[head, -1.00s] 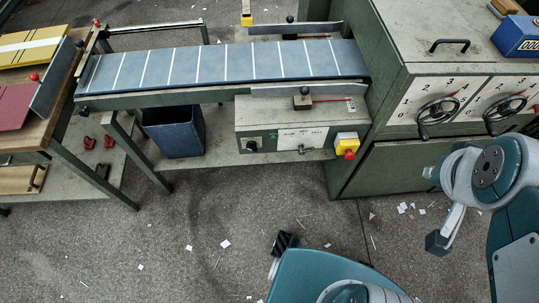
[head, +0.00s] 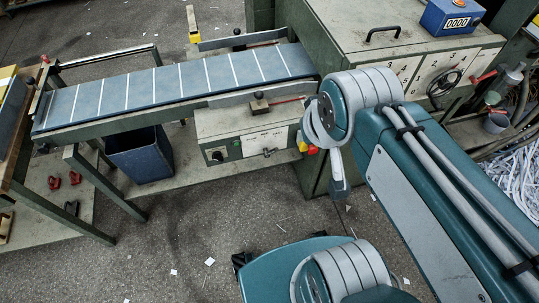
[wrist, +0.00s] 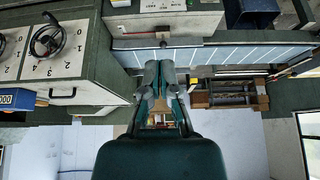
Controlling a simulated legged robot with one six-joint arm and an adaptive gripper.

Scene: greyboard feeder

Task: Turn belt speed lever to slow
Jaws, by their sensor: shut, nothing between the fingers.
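The belt control box (head: 240,130) hangs below the near side of the conveyor in the head view. A small lever (head: 268,152) sticks out at the lower edge of its pale label plate (head: 264,141); its exact angle is too small to tell. My gripper (head: 340,188) points down in front of the box's right end, to the right of the lever and apart from it. The wrist view shows my gripper's two fingers (wrist: 160,72) close together and empty. I cannot make out the lever in the wrist view.
A black knob (head: 214,156) sits on the box's left and a red stop button (head: 310,149) on its right, partly behind my arm. The belt (head: 180,84) runs above. A blue bin (head: 140,155) stands at left. The floor in front is open with paper scraps.

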